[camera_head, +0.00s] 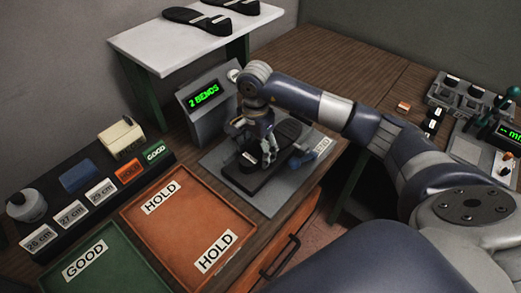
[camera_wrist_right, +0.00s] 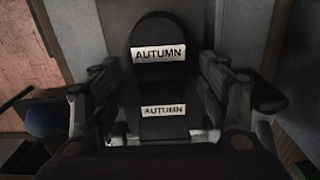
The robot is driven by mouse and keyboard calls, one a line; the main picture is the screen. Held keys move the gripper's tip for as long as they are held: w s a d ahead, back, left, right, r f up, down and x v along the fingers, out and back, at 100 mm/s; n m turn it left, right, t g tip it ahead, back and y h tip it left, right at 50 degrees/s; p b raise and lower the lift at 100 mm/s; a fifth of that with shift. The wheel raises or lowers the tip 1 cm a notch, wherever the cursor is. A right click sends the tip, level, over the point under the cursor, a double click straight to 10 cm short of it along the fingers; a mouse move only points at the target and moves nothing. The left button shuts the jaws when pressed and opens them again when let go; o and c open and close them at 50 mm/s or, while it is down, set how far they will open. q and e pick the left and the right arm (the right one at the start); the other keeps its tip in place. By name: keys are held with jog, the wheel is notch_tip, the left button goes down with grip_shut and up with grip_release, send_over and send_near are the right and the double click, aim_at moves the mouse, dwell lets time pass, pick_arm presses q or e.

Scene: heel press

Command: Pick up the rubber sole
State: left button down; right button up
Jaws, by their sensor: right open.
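A black rubber sole (camera_head: 288,132) lies on the grey plate (camera_head: 216,161) in front of the display box in the head view. My right gripper (camera_head: 262,150) is over it, pointing down and partly hiding it. In the right wrist view the dark sole (camera_wrist_right: 160,27) shows its rounded end and a white AUTUMN label. A second AUTUMN label shows lower; I cannot tell whether it is on the same piece. The fingers of my right gripper (camera_wrist_right: 160,95) stand open on either side of the dark piece. I cannot tell whether they touch it. My left gripper is not in view.
The display box (camera_head: 207,98) reads "2 BENDS". A white raised shelf (camera_head: 150,55) behind holds more black soles. An orange HOLD tray (camera_head: 185,215) and a green GOOD tray (camera_head: 110,270) are at left. A labelled black rack (camera_head: 75,215) stands beyond them.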

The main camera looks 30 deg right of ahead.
jog(key=shift+f, duration=0.35)
jog(key=c, duration=1.3)
